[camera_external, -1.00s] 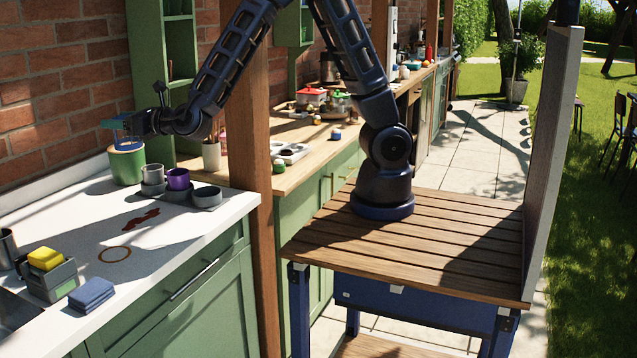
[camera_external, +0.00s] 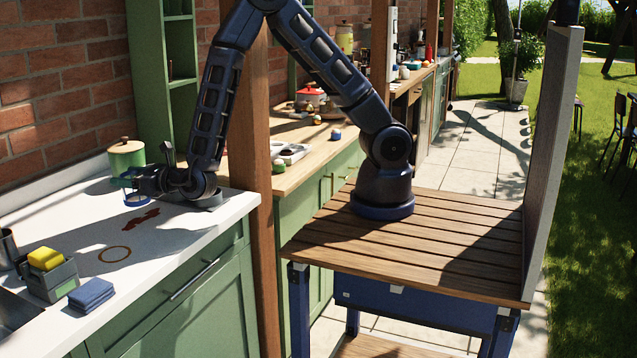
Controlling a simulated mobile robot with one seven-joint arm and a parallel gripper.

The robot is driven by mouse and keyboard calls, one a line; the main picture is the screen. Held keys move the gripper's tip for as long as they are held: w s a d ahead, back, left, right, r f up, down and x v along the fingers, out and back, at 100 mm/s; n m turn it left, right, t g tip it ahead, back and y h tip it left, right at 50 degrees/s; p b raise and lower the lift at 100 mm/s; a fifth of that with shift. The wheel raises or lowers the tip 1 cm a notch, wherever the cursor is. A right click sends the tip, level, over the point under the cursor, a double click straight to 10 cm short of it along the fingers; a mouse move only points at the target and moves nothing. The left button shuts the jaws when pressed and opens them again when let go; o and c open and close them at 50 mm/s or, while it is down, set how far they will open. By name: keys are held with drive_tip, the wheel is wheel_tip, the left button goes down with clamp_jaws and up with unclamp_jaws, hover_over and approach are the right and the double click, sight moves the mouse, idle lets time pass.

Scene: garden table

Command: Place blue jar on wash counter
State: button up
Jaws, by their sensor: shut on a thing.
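My gripper (camera_external: 132,187) is low over the white wash counter (camera_external: 72,228), in front of the green canister. It is shut on the blue jar (camera_external: 137,200), which shows as a small blue rim below and between the fingers. My gripper and wrist hide part of the jar. The jar is at or just above the counter top; I cannot tell whether it touches.
A green canister with a wooden lid (camera_external: 126,156) stands behind my gripper. My wrist covers the grey cup holder (camera_external: 208,199). A caddy with a yellow sponge (camera_external: 46,259) and folded blue cloths (camera_external: 91,294) are at the front left.

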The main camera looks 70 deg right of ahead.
sight(133, 192)
drive_tip(key=shift+f, duration=2.25)
drive_tip(key=shift+f, duration=0.1)
drive_tip(key=o, duration=1.2)
drive_tip(key=shift+s, duration=0.3)
drive_tip(key=s, duration=0.3)
drive_tip(key=s+d, duration=0.1)
drive_tip(key=s, duration=0.3)
drive_tip(key=s+d, duration=0.1)
drive_tip(key=s, duration=0.3)
drive_tip(key=shift+s+d, duration=0.15)
